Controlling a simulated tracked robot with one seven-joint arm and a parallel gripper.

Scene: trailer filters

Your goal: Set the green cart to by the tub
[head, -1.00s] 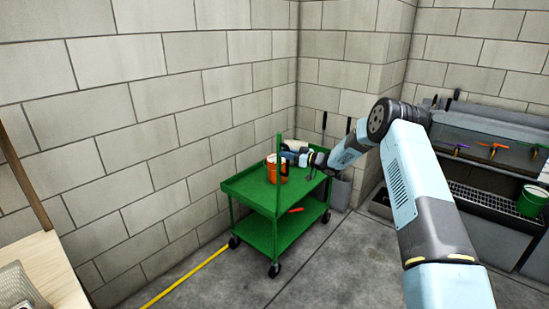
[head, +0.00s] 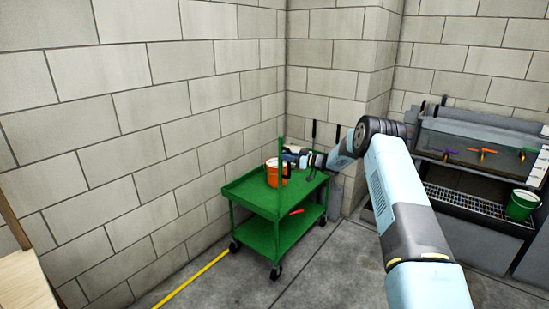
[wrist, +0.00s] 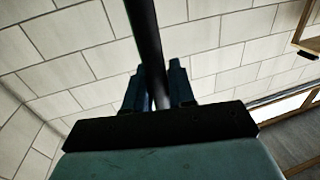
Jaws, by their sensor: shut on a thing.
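The green cart (head: 238,192) stands on its wheels near the block wall in the head view, with two shelves and an upright green post. My gripper (head: 290,157) is at the post at the cart's far right side. In the wrist view my gripper (wrist: 160,100) is shut on a dark upright bar (wrist: 143,35), which looks like the cart's handle. An orange bucket (head: 277,177) sits on the top shelf, and a red-orange item (head: 296,212) lies on the lower one. A grey basin (head: 470,150) with coloured handles stands at the right; I cannot tell if it is the tub.
A green bucket (head: 521,205) stands on the grating (head: 470,205) before the basin. A yellow line (head: 195,280) runs along the floor by the wall. A wooden table (head: 22,280) is at the left edge. Grey floor (head: 340,275) is clear in front of the cart.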

